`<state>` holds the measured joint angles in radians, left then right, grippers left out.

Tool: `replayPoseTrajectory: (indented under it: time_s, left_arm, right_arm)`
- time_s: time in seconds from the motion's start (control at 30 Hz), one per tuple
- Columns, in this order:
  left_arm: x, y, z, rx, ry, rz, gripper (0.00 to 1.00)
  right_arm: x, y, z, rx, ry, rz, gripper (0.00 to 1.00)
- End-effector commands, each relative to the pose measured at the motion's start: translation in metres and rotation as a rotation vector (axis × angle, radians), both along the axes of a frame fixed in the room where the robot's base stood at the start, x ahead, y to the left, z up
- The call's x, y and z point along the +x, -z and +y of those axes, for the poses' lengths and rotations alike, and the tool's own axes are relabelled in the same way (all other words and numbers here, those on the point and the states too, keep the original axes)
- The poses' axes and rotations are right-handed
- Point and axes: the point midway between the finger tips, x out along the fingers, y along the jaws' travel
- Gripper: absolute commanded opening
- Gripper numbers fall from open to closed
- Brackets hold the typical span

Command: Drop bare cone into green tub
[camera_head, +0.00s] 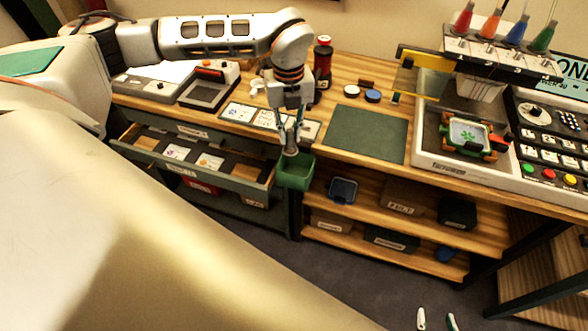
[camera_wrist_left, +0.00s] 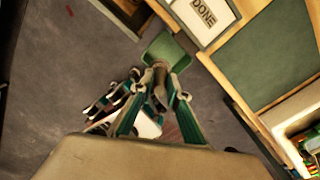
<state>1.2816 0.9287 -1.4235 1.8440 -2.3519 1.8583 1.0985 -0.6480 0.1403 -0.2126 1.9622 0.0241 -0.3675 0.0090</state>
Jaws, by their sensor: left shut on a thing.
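The green tub (camera_head: 296,177) hangs at the table's front edge, beside the right end of the open drawer. My left gripper (camera_head: 290,142) points down just above the tub's opening. It is shut on a small grey-brown piece, apparently the bare cone (camera_wrist_left: 159,72), which is partly hidden by the fingers. In the left wrist view the gripper (camera_wrist_left: 160,78) holds the piece over the near part of the green tub (camera_wrist_left: 167,46). I cannot tell whether its tip is inside the rim. My right gripper (camera_head: 436,319) shows only as two separated fingertips at the bottom edge, low over the floor, with nothing seen between them.
An open drawer (camera_head: 206,162) with cards juts out left of the tub. A green mat (camera_head: 366,134) lies on the tabletop to the right. Shelves with boxes (camera_head: 404,197) are below.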

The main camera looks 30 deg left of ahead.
Motion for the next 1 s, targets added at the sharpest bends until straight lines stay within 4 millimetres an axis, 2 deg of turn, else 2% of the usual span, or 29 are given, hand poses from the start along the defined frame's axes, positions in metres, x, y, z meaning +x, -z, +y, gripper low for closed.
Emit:
replayPoseTrajectory:
  time_s: [0.53, 0.7, 0.9, 0.93, 1.0]
  left_arm:
    - [-0.001, 0.055, 0.0, 0.001, 0.001, 0.004, 0.07]
    - [0.0, 0.06, 0.0, 0.0, 0.002, 0.001, 0.07]
    - [0.0, 0.058, 0.0, 0.0, 0.002, 0.0, 0.07]
    - [0.0, 0.058, 0.0, 0.0, 0.002, 0.0, 0.18]
    - [0.0, 0.058, 0.0, 0.0, 0.002, 0.0, 0.35]
  right_arm:
    - [-0.009, 0.049, 0.0, 0.001, 0.0, 0.026, 0.4]
    - [-0.012, 0.056, 0.0, 0.0, 0.001, 0.033, 0.4]
    - [-0.011, 0.055, 0.0, 0.0, 0.001, 0.032, 0.4]
    - [-0.011, 0.055, 0.0, 0.0, 0.001, 0.032, 0.4]
    - [-0.011, 0.054, 0.0, 0.001, 0.001, 0.031, 0.4]
